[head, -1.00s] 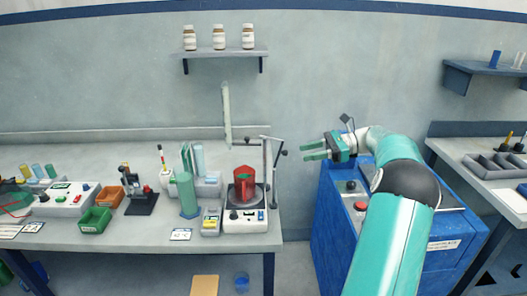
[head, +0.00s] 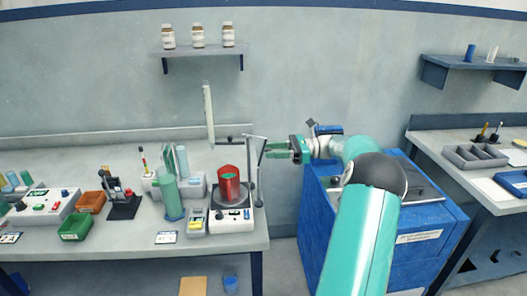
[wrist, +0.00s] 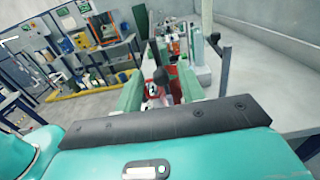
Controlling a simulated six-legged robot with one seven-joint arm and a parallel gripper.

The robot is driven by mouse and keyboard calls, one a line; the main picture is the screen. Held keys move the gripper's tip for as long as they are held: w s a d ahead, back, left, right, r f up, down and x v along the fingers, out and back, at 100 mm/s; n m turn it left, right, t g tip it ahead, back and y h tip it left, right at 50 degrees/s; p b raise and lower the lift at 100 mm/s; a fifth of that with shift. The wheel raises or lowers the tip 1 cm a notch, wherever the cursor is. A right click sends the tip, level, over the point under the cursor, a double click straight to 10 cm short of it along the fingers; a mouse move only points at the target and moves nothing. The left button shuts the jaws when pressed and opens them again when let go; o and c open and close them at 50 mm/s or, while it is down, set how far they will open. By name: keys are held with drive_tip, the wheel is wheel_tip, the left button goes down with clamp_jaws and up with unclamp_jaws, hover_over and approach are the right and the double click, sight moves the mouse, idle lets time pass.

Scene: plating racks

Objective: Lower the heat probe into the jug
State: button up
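The red jug (head: 229,186) stands on the hotplate unit (head: 232,217) on the left bench. An upright stand (head: 251,170) with a side arm rises at the unit's right, and a dark slanted lever (head: 261,165) is beside it. A tall pale rod (head: 208,112) stands upright above and left of the jug, possibly the heat probe; I cannot tell for sure. My gripper (head: 268,150) is at the lever's upper part, right of the jug. In the wrist view its fingers are apart, with a dark knob (wrist: 165,78) between them. Contact is unclear.
A green cylinder (head: 171,197) and a small grey-yellow box (head: 196,221) stand left of the hotplate. A blue cabinet (head: 316,205) is right of the bench, below my arm. A wall shelf (head: 200,51) holds jars above.

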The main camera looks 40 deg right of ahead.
sight(264, 152)
drive_tip(key=shift+x, duration=1.6)
drive_tip(key=shift+d, duration=0.1)
clamp_jaws()
